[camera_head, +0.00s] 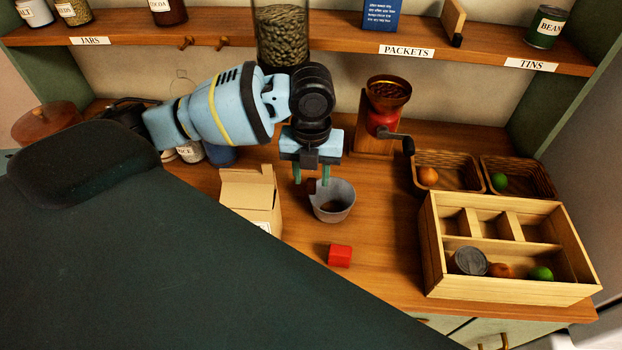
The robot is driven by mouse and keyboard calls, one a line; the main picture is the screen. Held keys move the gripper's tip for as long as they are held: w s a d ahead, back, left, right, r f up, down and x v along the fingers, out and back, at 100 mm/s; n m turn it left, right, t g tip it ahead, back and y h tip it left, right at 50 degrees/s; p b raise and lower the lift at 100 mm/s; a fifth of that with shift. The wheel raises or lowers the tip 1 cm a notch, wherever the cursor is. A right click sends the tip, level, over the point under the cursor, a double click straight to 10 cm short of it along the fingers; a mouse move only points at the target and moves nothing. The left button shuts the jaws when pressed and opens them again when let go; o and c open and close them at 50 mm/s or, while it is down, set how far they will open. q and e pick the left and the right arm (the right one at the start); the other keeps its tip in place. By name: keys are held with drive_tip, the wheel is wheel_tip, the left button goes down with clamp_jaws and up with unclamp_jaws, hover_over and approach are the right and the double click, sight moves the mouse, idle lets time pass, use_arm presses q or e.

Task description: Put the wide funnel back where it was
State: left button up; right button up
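A grey, round, open-topped vessel (333,208), narrowing downward with a dark patch inside, stands on the wooden counter; I cannot tell if it is the wide funnel. No other thing shows clearly as a funnel. My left gripper (311,178) points down just behind and left of its rim. Its two green fingers are apart, with a small dark reddish-brown patch between or behind them. I cannot tell if a finger touches the vessel. My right gripper is not in view.
An open cardboard box (249,198) stands left of the vessel, and a red block (340,255) lies in front. A red grinder (383,118) stands behind. Baskets (447,160) and a divided wooden crate (515,292) are right. A labelled shelf (330,38) runs above.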

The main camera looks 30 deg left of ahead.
use_arm(q)
wheel_tip(320, 180, up, 10)
idle(0.3)
drive_tip(key=shift+f, duration=0.1)
idle(0.3)
